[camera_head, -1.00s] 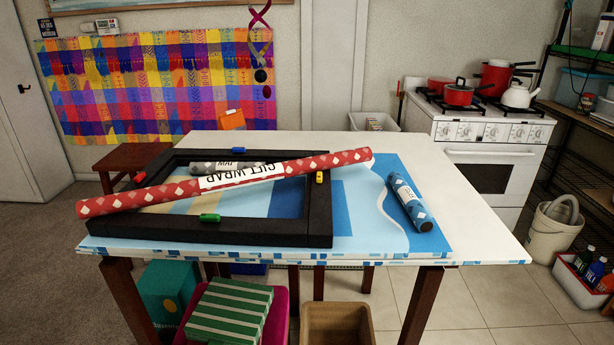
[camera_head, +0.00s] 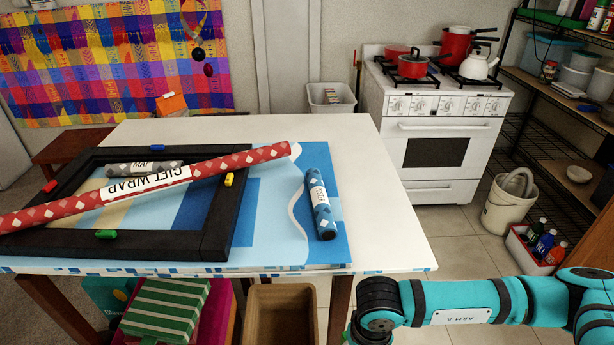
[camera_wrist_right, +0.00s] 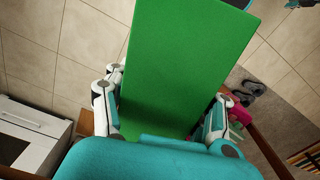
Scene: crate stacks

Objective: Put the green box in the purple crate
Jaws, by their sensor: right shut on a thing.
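A plain green box (camera_wrist_right: 185,65) fills the middle of the right wrist view. My right gripper (camera_wrist_right: 162,118) is shut on it, with white and teal fingers on both sides. In the head view my right arm is at the lower right, and its gripper is below the frame. A magenta-purple crate (camera_head: 219,318) is under the table, partly cut off by the frame's bottom edge. A green and white striped box (camera_head: 165,310) sits in or on it; I cannot tell which. My left gripper is not in view.
The table (camera_head: 385,235) carries a black frame (camera_head: 150,243), a red gift-wrap roll (camera_head: 230,165) and a blue roll (camera_head: 320,205). A brown bin (camera_head: 280,318) stands beside the crate. Table legs (camera_head: 340,300) flank the space below. Open tiled floor lies right of the table.

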